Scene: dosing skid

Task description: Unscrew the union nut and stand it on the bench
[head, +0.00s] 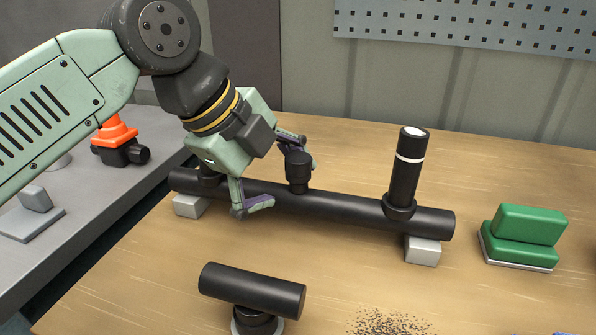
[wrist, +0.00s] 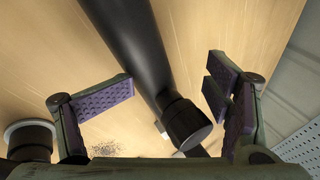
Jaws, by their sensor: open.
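The union nut (head: 298,160) looks like the dark round cap on the short middle stub of the black pipe (head: 345,212). It is upright and in place. My gripper (head: 281,173) is tilted and open, with one finger on the front side of the pipe and the other behind the stub. In the wrist view the nut (wrist: 188,122) shows between the two purple-padded fingers, beyond the fingertip line, with gaps on both sides. I see no contact. The bench (head: 480,165) is bare wood around the pipe.
A tall black cylinder (head: 406,165) with a white ring stands on the pipe's right part. Grey blocks (head: 423,250) support the pipe. A black T-shaped piece (head: 250,290) stands in front. Dark granules (head: 390,322) lie front right, and a green block (head: 525,232) sits at right.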

